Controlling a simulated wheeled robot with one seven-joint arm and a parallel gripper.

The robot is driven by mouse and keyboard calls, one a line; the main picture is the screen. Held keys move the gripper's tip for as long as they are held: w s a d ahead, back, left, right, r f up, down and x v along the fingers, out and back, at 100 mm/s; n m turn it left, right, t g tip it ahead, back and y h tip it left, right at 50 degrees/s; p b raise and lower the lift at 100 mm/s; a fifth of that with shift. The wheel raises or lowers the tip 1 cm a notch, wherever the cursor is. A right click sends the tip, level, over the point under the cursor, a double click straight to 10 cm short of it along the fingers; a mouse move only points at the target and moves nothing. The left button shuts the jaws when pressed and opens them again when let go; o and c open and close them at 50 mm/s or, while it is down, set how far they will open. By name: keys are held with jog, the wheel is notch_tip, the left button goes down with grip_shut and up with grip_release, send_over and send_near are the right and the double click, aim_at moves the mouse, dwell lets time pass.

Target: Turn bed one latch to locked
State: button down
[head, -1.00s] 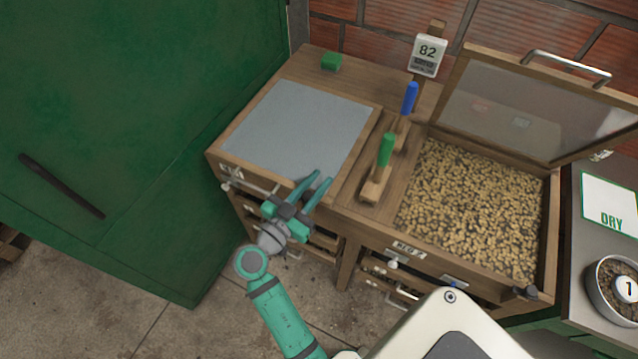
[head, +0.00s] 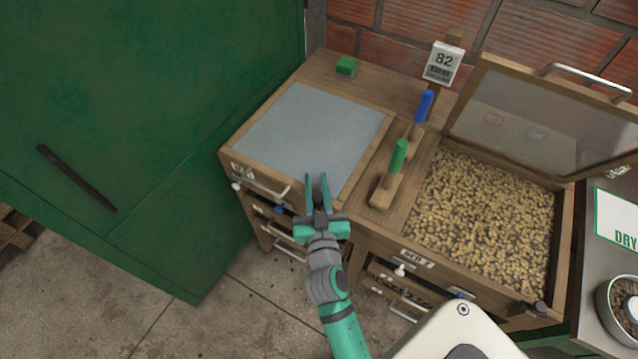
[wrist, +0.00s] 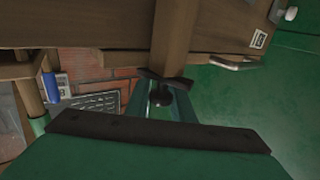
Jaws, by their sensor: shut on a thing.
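Bed one (head: 300,130) is the left wooden bed, covered by a flat grey lid, with its label (head: 243,170) on the front at left. My gripper (head: 318,180) is at the right end of its front edge, fingers pointing up in the head view. In the wrist view my gripper (wrist: 162,84) is shut on a small dark latch (wrist: 160,97) with a round knob, against the wooden front. The latch is hidden behind my gripper in the head view, and I cannot tell its turn position for sure.
Bed two (head: 562,240), its lid raised, holds beans at the right. Drawer handles (head: 290,242) project below bed one. A large green cabinet (head: 150,120) stands at left.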

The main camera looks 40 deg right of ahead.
aim_at(321, 201)
jog(key=shift+w+a+n+t+y, duration=0.15)
jog(key=shift+a+n+t+y, duration=0.15)
jog(key=shift+n+t+y, duration=0.5)
jog(key=shift+w+a+n+t+y, duration=0.1)
jog(key=shift+a+n+t+y, duration=0.2)
jog(key=shift+n+y, duration=0.9)
jog(key=shift+a+f+n+t+y, duration=0.15)
jog(key=shift+n+y, duration=0.3)
jog(key=shift+y, duration=0.7)
jog(key=shift+a+r+n+t+y, duration=0.15)
jog(key=shift+n+y, duration=0.3)
jog(key=shift+y, duration=0.7)
jog(key=shift+a+f+n+y, duration=0.15)
jog(key=shift+n+y, duration=0.25)
jog(key=shift+y, duration=0.3)
jog(key=c, duration=1.6)
grip_release()
jog(key=s, duration=1)
jog(key=shift+s, duration=0.35)
